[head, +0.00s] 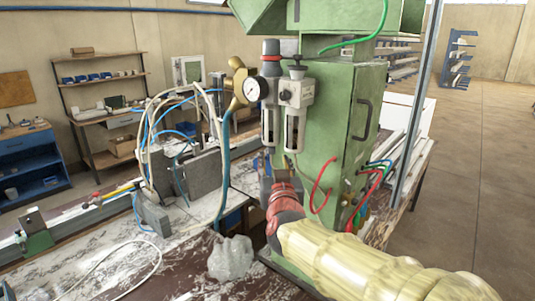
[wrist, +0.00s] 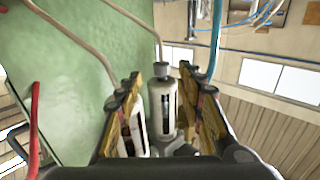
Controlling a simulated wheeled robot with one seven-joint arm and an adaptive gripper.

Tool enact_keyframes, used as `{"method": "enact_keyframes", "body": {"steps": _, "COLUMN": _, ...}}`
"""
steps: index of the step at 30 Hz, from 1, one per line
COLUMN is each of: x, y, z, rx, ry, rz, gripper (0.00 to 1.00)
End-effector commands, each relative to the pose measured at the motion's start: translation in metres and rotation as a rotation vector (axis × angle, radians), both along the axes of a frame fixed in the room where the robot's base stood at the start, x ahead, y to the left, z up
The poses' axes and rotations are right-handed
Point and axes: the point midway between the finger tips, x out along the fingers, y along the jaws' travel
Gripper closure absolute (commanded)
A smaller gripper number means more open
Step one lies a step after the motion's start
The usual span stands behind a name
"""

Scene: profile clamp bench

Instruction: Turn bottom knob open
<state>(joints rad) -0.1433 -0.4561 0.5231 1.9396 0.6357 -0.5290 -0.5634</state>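Two grey-white filter units with clear-windowed bowls hang side by side on the green machine in the head view, the left bowl (head: 269,127) and the right bowl (head: 292,130). In the wrist view a bowl (wrist: 163,105) shows between my finger pads, with a small grey bottom knob (wrist: 161,70) at its end and a thin tube running from it. My gripper (head: 265,163) is just below the bowls. It also shows in the wrist view (wrist: 164,95), with its fingers apart on either side of the bowl. I cannot tell whether a finger touches anything.
A pressure gauge (head: 251,89) and blue hose sit left of the units. The green cabinet (head: 345,140) stands close beside them, with a black handle and red hoses. A cluttered bench (head: 75,243) lies to the left. Open floor (head: 470,180) is at the right.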

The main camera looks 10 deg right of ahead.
Motion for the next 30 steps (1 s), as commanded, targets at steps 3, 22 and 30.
{"method": "enact_keyframes", "body": {"steps": 3, "x": 0.012, "y": -0.001, "z": -0.002, "rx": -0.006, "ry": 0.004, "rz": 0.002, "gripper": 0.62}}
{"method": "enact_keyframes", "body": {"steps": 22, "x": 0.075, "y": -0.011, "z": -0.001, "rx": -0.004, "ry": 0.004, "rz": 0.003, "gripper": 0.62}}
{"method": "enact_keyframes", "body": {"steps": 30, "x": 0.075, "y": -0.011, "z": -0.001, "rx": -0.004, "ry": 0.005, "rz": 0.004, "gripper": 0.66}}
